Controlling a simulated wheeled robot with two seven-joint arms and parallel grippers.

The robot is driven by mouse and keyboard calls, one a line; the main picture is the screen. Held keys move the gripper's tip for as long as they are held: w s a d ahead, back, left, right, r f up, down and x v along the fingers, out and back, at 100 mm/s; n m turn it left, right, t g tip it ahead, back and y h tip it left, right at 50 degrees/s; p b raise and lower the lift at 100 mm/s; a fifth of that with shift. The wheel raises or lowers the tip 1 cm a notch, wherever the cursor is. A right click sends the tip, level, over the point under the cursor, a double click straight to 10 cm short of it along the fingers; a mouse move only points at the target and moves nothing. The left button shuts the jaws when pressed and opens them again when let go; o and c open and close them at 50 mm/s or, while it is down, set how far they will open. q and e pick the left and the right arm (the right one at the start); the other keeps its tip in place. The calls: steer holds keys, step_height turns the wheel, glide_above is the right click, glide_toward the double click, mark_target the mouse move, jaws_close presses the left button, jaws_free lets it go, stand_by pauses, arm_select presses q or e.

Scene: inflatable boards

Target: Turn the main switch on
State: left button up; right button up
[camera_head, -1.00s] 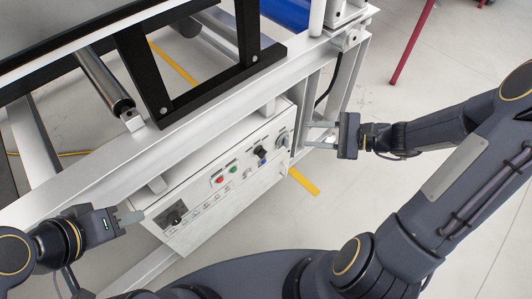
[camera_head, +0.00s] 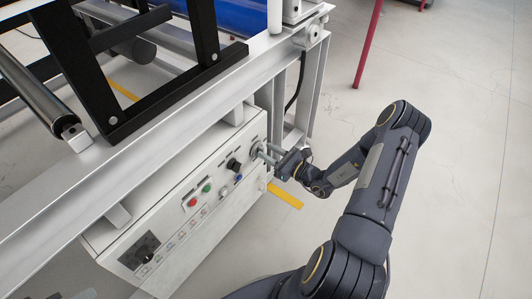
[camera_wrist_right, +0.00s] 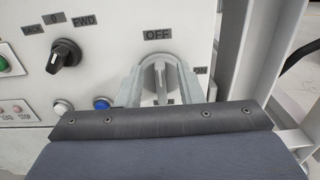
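The main switch is a grey rotary knob (camera_wrist_right: 160,80) on the white control panel (camera_head: 190,232), under an OFF label (camera_wrist_right: 157,34). Its handle stands upright, pointing at OFF. In the head view the switch (camera_head: 256,148) sits at the panel's right end. My right gripper (camera_head: 266,154) is at the switch. In the right wrist view its two fingers stand apart, one on each side of the knob, with the handle between them. A gap seems to show beside the handle, so the fingers look open. My left gripper is out of view.
Left of the switch are a black selector knob (camera_wrist_right: 64,56), a blue button (camera_wrist_right: 102,104), and green (camera_head: 207,188) and red (camera_head: 192,202) buttons. A white frame post (camera_head: 313,95) stands just right of the panel. Open floor (camera_head: 460,170) lies to the right.

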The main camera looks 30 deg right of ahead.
steer(key=shift+w+a, duration=0.25)
steer(key=shift+w, duration=0.35)
jaws_close()
